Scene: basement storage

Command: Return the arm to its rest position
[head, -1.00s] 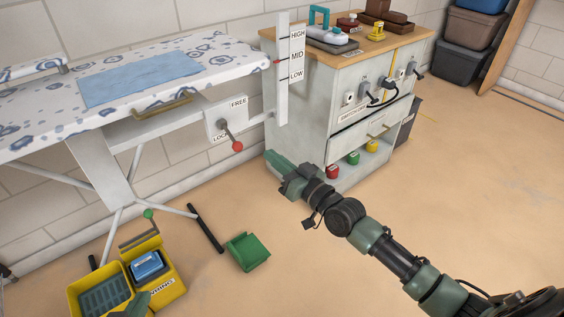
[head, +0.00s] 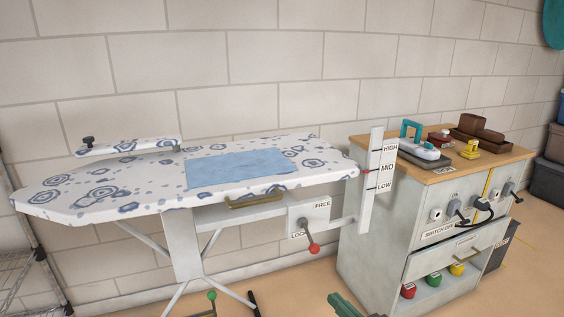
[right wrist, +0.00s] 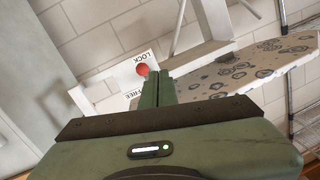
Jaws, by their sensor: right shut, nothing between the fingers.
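My right gripper (head: 343,304) shows only as a green tip at the bottom edge of the head view, in front of the cabinet and below the ironing board. In the right wrist view my right gripper (right wrist: 157,88) has its green fingers together, with nothing held. Beyond the fingers there are the red lever knob (right wrist: 143,70) and its LOCK/FREE plate (right wrist: 137,68); the fingers appear apart from them. In the head view the red knob (head: 314,248) hangs below its plate (head: 309,220). My left gripper is not in view.
The ironing board (head: 110,195) with a blue cloth (head: 235,167) stands along the wall. A height scale (head: 377,180) is at its right end. The cabinet (head: 372,262) stands right, with an iron (head: 418,147) on top. A wire rack (head: 30,270) is at far left.

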